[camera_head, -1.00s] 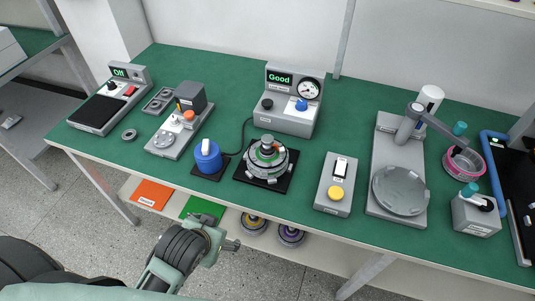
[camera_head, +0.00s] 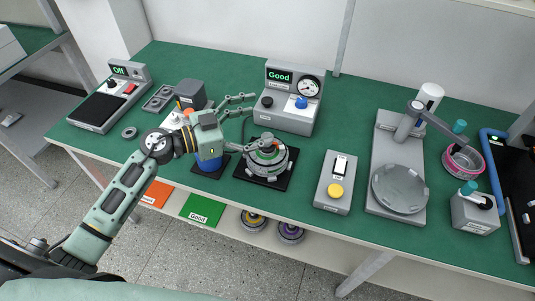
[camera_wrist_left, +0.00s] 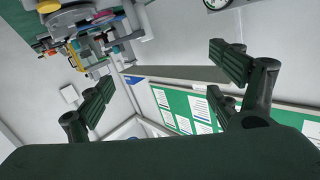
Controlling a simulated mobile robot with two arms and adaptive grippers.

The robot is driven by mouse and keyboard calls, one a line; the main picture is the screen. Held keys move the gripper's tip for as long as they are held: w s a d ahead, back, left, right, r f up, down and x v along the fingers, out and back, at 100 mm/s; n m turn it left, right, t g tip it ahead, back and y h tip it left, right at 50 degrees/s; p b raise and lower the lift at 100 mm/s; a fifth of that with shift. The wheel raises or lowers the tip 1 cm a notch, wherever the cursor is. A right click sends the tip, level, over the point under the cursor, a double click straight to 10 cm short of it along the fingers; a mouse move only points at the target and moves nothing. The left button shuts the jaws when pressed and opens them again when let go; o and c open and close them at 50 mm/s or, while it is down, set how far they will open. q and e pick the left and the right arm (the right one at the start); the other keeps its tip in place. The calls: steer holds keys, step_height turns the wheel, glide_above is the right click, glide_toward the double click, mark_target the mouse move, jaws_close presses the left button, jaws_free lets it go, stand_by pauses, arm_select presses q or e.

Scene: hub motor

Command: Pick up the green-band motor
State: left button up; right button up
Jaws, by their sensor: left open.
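The green-band motor (camera_head: 270,163) sits on a black square stand on the green bench, in the middle of the head view. Its green band is mostly hidden now by a finger of my left gripper. My left gripper (camera_head: 256,122) is open and empty, with its fingers spread above and behind the motor's left side. One finger passes over the motor's top; I cannot tell whether it touches. In the left wrist view my left gripper (camera_wrist_left: 165,80) shows its fingers wide apart with nothing between them. My right gripper is not in view.
The tester reading "Good" (camera_head: 287,122) stands close behind the motor. The blue knob device (camera_head: 208,165) is just left, partly under my wrist. A grey switch box (camera_head: 336,190) is to the right. Yellow-band (camera_head: 253,219) and purple-band (camera_head: 290,232) motors lie on the lower shelf.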

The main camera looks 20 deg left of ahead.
mark_target(274, 148)
arm_select(q)
steer(key=s+a+f+g+y, duration=0.2)
steer(key=a+f+g, duration=0.25)
steer(key=f, duration=0.25)
steer(key=p+x, duration=0.1)
steer(key=x, duration=0.7)
steer(key=shift+r, duration=0.1)
steer(key=shift+c, duration=0.5)
